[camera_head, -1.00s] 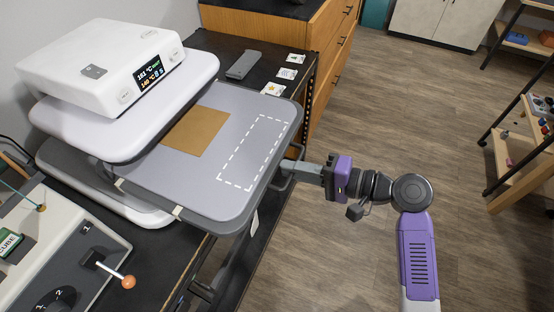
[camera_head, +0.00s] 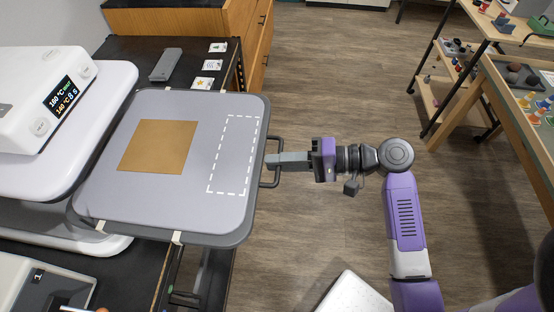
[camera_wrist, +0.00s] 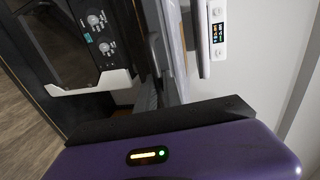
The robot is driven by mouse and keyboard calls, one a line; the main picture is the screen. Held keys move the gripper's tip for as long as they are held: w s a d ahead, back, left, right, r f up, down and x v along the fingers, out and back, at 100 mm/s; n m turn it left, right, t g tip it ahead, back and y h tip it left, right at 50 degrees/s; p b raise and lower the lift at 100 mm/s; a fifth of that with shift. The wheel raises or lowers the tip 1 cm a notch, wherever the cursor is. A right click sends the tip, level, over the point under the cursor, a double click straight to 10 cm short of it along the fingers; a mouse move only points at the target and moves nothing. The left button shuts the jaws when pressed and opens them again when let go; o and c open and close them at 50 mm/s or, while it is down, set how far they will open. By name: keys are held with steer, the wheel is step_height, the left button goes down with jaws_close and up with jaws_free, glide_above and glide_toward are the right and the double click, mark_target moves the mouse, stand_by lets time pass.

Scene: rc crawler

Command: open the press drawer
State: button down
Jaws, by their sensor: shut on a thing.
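The heat press (camera_head: 40,105) is white with a lit display and stands at the left in the head view. Its drawer (camera_head: 200,205) is a grey tray pulled out to the right, clear of the upper plate. A tan square sheet (camera_head: 160,146) and a dashed white rectangle are on the tray. The drawer's dark handle (camera_head: 273,182) sticks out from its right edge. My gripper (camera_head: 274,161) is shut on the handle.
A grey block (camera_head: 165,65) and several small picture cards (camera_head: 207,82) lie on the black table behind the tray. A wooden cabinet (camera_head: 240,30) stands at the back. Shelves and a workbench (camera_head: 530,125) stand at the right. The floor between is open.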

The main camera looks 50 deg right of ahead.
steer(key=c, duration=1.5)
jaws_free()
steer(key=b+v, duration=0.1)
steer(key=v, duration=0.6)
steer(key=shift+s+d, duration=0.25)
steer(key=shift+s, duration=0.05)
